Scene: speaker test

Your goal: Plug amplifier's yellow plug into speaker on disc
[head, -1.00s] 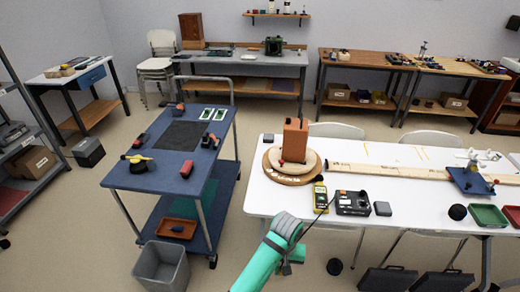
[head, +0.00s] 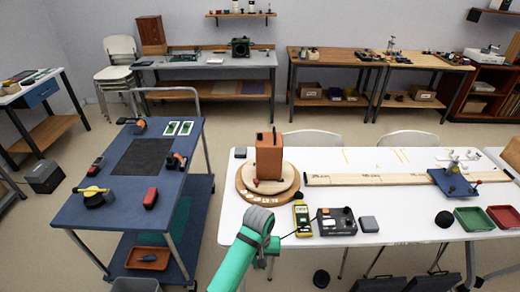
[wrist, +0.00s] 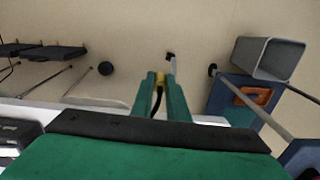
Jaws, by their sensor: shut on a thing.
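My gripper (wrist: 161,84) is shut on the yellow plug (wrist: 160,77) in the wrist view. A black cable (wrist: 157,100) runs back from the plug between the green fingers. In the head view my green arm reaches over the white table's front edge, and the plug is not clear there. The speaker (head: 269,157), a brown wooden box, stands upright on the round disc (head: 246,190) on the table, beyond my arm. The amplifier (head: 336,221) is a dark box to the right, with a cable leading toward my gripper. The plug is apart from the speaker, whose socket I cannot make out.
A yellow meter (head: 301,217) stands between my arm and the amplifier. A long wooden rail (head: 400,179) lies right of the disc. A blue cart (head: 130,205) is at the left. A grey bin (wrist: 268,58) shows in the wrist view.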

